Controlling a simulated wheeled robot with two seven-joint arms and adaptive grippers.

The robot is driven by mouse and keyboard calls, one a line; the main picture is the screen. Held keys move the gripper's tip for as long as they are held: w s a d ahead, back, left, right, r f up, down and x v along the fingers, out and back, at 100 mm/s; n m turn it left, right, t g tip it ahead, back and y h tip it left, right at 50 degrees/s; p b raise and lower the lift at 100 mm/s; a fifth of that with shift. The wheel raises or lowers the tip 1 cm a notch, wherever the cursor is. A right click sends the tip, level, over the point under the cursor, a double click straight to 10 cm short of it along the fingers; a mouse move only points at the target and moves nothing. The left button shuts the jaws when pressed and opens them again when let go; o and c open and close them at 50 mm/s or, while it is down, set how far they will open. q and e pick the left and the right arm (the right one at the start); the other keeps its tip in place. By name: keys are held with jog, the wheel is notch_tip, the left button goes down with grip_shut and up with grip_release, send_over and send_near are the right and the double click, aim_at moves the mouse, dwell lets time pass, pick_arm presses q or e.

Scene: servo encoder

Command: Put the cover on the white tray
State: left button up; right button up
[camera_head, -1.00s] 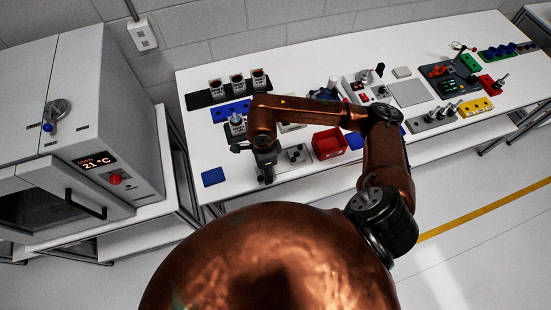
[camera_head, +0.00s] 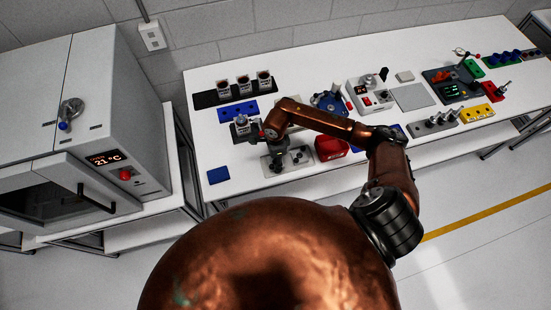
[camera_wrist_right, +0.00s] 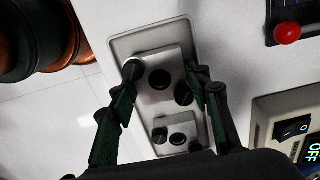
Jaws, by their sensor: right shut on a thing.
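The white tray (camera_head: 306,161) lies near the table's front edge in the head view; my right gripper (camera_head: 275,161) is over its left part. In the right wrist view the tray (camera_wrist_right: 150,39) is a pale, rounded shallow plate. My right gripper also shows there (camera_wrist_right: 161,72), its fingers on either side of a pale grey block with dark round openings (camera_wrist_right: 171,62), which I take for the cover. The gripper is shut on it. Whether the block touches the tray cannot be told. A smaller grey piece with black knobs (camera_wrist_right: 177,139) is nearer the wrist. My left gripper is not in view.
A red bin (camera_head: 331,148) stands right of the tray. A blue plate (camera_head: 218,175) lies to the left. Black and blue racks (camera_head: 238,113) are behind, with several cups. A grey device with a switch (camera_wrist_right: 293,128) is close on the right in the wrist view.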

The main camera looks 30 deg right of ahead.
jog(key=shift+f, duration=0.1)
jog(key=shift+f+b, duration=0.15)
jog(key=shift+b, duration=0.15)
jog(key=o, duration=1.1)
jog(key=shift+o, duration=0.2)
jog(key=shift+w+r, duration=0.1)
jog(key=shift+r, duration=0.3)
notch_tip(320, 180, up, 12)
jog(key=b, duration=0.2)
jog(key=shift+f, duration=0.15)
